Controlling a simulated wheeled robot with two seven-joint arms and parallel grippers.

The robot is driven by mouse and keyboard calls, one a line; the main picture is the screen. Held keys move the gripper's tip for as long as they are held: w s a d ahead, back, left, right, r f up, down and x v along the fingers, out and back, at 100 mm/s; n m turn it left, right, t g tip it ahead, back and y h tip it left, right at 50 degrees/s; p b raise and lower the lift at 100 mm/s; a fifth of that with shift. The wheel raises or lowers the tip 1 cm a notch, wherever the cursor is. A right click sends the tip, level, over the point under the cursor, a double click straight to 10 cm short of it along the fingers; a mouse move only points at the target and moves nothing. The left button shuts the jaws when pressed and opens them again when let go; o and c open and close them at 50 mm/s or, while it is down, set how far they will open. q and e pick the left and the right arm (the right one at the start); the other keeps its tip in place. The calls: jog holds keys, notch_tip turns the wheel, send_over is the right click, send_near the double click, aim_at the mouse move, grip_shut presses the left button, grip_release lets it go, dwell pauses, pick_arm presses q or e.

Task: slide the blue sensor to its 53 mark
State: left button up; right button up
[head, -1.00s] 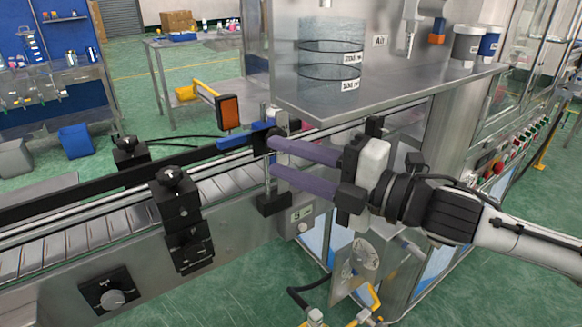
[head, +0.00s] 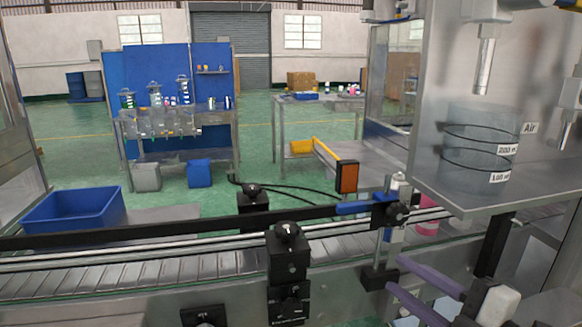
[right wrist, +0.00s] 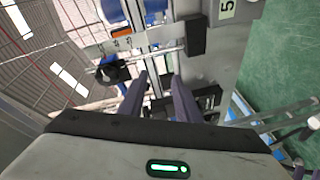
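The blue sensor (head: 356,208) is a blue bar on a post beside the conveyor, with a black clamp knob (head: 397,213) at its right end. A black foot (head: 378,278) is at the post's lower end. In the right wrist view a black knob (right wrist: 112,72) sits on a metal rod. Scale marks there are too small to read surely. My right gripper (head: 396,274) is at the lower right, its two purple fingers apart and empty, below the clamp knob. Its fingers also show in the right wrist view (right wrist: 158,84), with nothing between them. My left gripper is not in view.
The conveyor (head: 150,280) runs across the front, with black rail clamps (head: 288,255) on it. An orange-faced device (head: 347,177) stands behind the sensor. A steel machine housing (head: 440,130) overhangs at right. A blue bin (head: 75,210) is at the left.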

jog(key=s+f+m+g+h, duration=0.15)
jog(key=s+f+m, duration=0.25)
jog(key=f, duration=0.6)
jog(key=s+f+m+g+h, duration=0.1)
jog(key=s+f+m+h, duration=0.3)
jog(key=f, duration=0.6)
jog(key=s+f+m+g+y, duration=0.1)
jog(key=s+f+m+g, duration=0.15)
jog(key=f+m, duration=0.45)
jog(key=s+a+f+m+g+h, duration=0.1)
jog(key=s+a+f, duration=0.3)
jog(key=s+f, duration=0.6)
jog(key=shift+f+m+g, duration=0.3)
jog(key=shift+f+m, duration=0.3)
jog(key=shift+f, duration=0.05)
jog(key=shift+a, duration=0.1)
